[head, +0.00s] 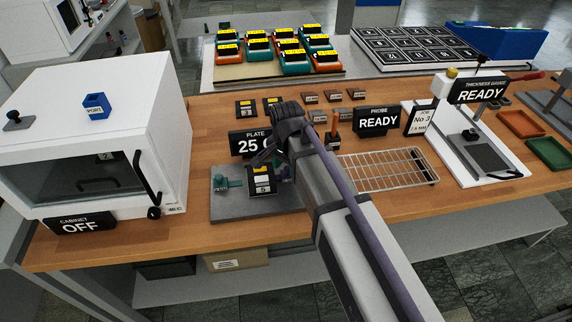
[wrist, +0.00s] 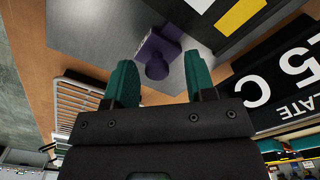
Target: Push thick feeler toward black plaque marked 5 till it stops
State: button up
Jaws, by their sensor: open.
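A grey plate (head: 228,205) carries a black plaque (head: 262,187) with yellow and white labels, apparently marked 5. A teal feeler (head: 226,182) with a knob lies left of the plaque. A purple feeler (wrist: 165,45) with a round knob lies on the plate in the wrist view; in the head view my gripper mostly hides it. I cannot tell which feeler is the thick one. My gripper (wrist: 160,78) is open, with green fingertips either side of the purple knob and apart from it. In the head view my gripper (head: 270,160) is over the plate's right part, beside the plaque.
A PLATE 25 C sign (head: 250,143) stands behind the plate. A wire rack (head: 388,168) and a white gauge (head: 470,150) are to the right. A white cabinet (head: 95,135) is at left. Small dark blocks (head: 247,108) lie behind.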

aim_at(286, 168)
notch_tip(286, 168, up, 11)
jog(key=p, duration=1)
jog(key=shift+f, duration=0.15)
jog(key=s+d+n, duration=0.7)
jog(key=s+d, duration=0.5)
jog(key=d, duration=0.4)
